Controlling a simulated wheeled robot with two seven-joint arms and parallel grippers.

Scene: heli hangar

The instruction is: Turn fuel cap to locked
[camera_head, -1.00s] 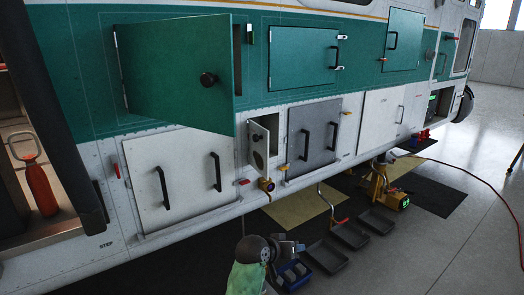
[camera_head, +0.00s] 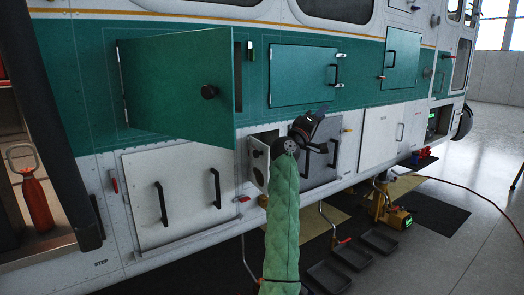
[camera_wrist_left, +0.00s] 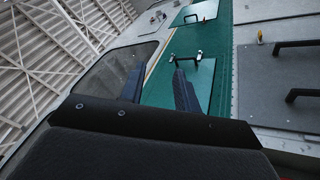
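My left gripper (camera_head: 318,112) is raised in front of the helicopter's side, at the end of my green-sleeved arm. In the left wrist view its two dark fingers (camera_wrist_left: 159,82) stand apart with nothing between them. A small white door (camera_head: 257,164) stands open just left of the gripper, beside a recess (camera_head: 267,138) in the panel. My arm and the gripper partly cover this area. I cannot make out a fuel cap in either view; whether it is inside the recess I cannot tell. My right gripper is not in view.
A large green door (camera_head: 175,90) stands open at the left, jutting outward. A grey panel with black handles (camera_head: 325,165) lies behind the gripper. Grey trays (camera_head: 352,255) and a yellow unit (camera_head: 397,218) are on the floor. Floor at the right is mostly clear, with a red hose.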

